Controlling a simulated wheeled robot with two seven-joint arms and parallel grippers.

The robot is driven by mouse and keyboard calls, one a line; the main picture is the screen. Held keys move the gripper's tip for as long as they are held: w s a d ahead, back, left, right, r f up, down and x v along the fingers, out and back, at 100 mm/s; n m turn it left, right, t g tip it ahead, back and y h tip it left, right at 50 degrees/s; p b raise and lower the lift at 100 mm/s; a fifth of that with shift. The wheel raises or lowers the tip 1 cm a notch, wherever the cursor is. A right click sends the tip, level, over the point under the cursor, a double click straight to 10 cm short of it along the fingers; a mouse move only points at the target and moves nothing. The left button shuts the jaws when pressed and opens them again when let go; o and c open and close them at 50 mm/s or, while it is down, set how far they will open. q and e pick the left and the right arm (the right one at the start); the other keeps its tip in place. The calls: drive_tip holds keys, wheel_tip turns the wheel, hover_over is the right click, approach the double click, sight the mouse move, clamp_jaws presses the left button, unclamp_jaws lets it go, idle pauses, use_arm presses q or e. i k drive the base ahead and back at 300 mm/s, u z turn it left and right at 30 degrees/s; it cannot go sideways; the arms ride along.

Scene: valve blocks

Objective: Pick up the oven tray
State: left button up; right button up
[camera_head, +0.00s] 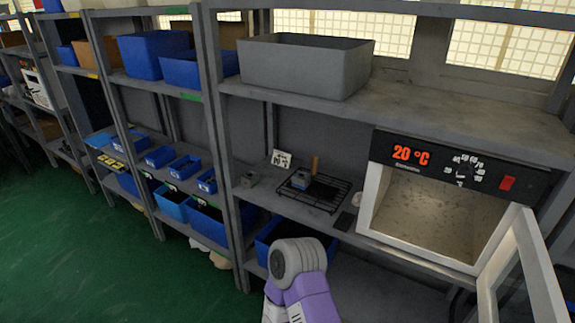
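The oven tray (328,203) looks like a black wire rack. It lies on the middle shelf, left of the open oven (430,215). A small dark block with a bluish top (301,179) sits on its left part. A short brown upright piece (315,165) shows at the tray's back; I cannot tell whether it is joined to the tray or the block. A grey and purple link of one of my arms (300,285) rises at the bottom centre, below and in front of the tray. Neither gripper shows.
The oven reads 20 °C, and its glass door (525,265) swings out at the right. A grey block (250,179) and a white card (282,158) are left of the tray. A flat dark object (345,221) lies right of it. A grey bin (305,66) stands above.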

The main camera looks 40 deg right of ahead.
sight(328, 193)
drive_tip(key=i, duration=1.75)
drive_tip(key=z, duration=1.5)
